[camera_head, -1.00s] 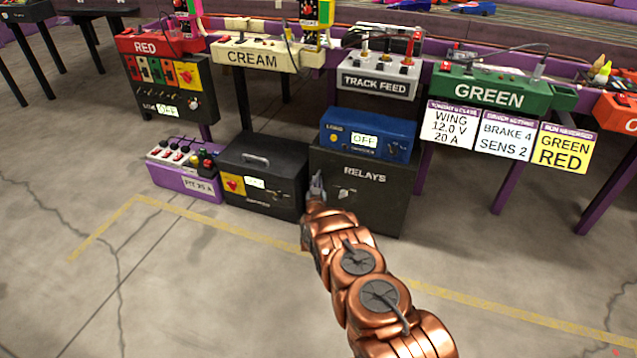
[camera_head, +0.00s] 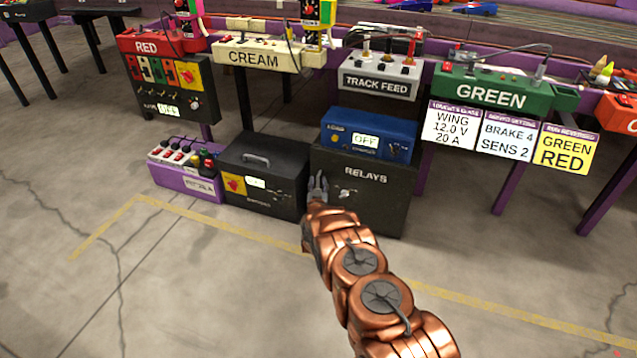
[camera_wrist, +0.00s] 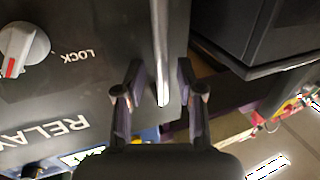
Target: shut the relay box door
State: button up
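The dark relay box (camera_head: 386,212) stands on the floor in the head view, with RELAYS lettered on its front door. The door also fills the left of the wrist view (camera_wrist: 95,90), with its grey LOCK knob (camera_wrist: 24,48) at the upper left. I cannot tell from these views how far the door stands open. My gripper (camera_head: 318,186) is at the door's left side. In the wrist view my gripper (camera_wrist: 160,95) is open, with a pale upright metal strip (camera_wrist: 161,50) between its fingers. Whether either finger touches it is unclear.
A black case (camera_head: 262,180) with a handle stands close on the left of the relay box. A blue unit (camera_head: 345,127) sits on top of the box. A purple box (camera_head: 185,180) is further left. The floor in front is clear, with a yellow line.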

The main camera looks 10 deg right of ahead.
jog(key=v, duration=1.1)
jog(key=shift+s+a, duration=0.1)
jog(key=shift+s, duration=0.05)
dwell(0.5)
jog(key=s+a+r+g+y+p, duration=0.1)
jog(key=a+r+g+y+p, duration=0.15)
jog(key=r+p, duration=0.75)
jog(key=s+a+r+g+y+p, duration=0.15)
jog(key=r+g+p, duration=0.25)
jog(key=r, duration=1.3)
jog(key=s+a+r+n+g+p, duration=0.1)
jog(key=s+r+p, duration=0.2)
jog(key=r, duration=0.3)
jog(key=s+r+g+p, duration=0.1)
jog(key=s+r+p, duration=0.25)
jog(key=r, duration=0.25)
jog(key=s+d+r+g+p, duration=0.2)
jog(key=s+r+p, duration=0.5)
jog(key=s+r, duration=0.4)
jog(key=s+d+r+n+g+p, duration=0.1)
jog(key=s+r+g+p, duration=0.4)
jog(key=s+r, duration=0.7)
jog(key=s+d+r+g+p, duration=0.3)
jog(key=s+r+p, duration=0.5)
jog(key=s, duration=1.9)
notch_tip(320, 180, up, 4)
jog(key=shift+d+f+n+g+p, duration=0.15)
jog(key=shift+d+n+g+p, duration=0.15)
jog(key=shift+d+g+p, duration=0.15)
